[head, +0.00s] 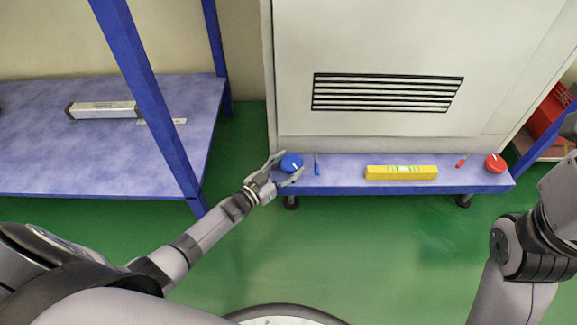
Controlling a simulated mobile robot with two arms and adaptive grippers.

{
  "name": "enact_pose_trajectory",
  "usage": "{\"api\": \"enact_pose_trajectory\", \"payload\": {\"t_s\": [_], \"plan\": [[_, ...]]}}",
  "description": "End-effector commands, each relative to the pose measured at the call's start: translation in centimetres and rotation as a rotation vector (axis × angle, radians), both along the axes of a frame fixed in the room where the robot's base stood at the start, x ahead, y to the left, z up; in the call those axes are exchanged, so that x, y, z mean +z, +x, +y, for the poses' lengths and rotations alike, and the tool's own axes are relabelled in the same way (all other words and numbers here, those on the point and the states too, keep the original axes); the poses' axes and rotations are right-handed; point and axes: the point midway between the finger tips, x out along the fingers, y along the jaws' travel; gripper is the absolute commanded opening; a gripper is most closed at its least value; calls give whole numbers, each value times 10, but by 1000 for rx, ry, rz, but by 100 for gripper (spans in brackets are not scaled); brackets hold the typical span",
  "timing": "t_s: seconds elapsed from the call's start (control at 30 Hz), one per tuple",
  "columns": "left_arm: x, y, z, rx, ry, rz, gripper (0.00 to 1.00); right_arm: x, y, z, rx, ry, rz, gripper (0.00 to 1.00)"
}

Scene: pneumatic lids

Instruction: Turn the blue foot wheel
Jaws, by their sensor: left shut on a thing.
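The blue foot wheel (291,162) sits at the left end of the low blue ledge in front of the cabinet. It has a white mark on its top. My left gripper (287,168) reaches in from the left with one finger behind the wheel and one in front, shut on it. My right arm is at the right edge of the head view, and its gripper is not in view.
On the ledge (340,183) lie a small blue stick (317,165), a yellow level (402,173), a small red stick (461,161) and a red wheel (495,163). A blue shelf (60,155) stands left. The green floor in front is clear.

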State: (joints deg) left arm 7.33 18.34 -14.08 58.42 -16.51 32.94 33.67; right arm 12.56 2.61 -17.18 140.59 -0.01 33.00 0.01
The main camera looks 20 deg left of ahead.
Motion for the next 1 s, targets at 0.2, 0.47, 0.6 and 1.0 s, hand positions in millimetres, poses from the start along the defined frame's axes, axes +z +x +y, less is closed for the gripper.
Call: {"api": "enact_pose_trajectory", "payload": {"t_s": [0.2, 0.47, 0.6, 1.0], "plan": [[2, 1, -1, 1, -2, -3, 27, 0, 0, 0, 0, 0, 0, 0], [1, 1, 0, 2, -2, -1, 70, 0, 0, 0, 1, 0, 0, 0], [1, 0, 0, 2, -1, -1, 75, 0, 0, 0, 1, 0, 0, 0], [-1, -14, 6, 3, 1, 2, 75, 0, 0, 0, 0, -1, 1, 0]]}}
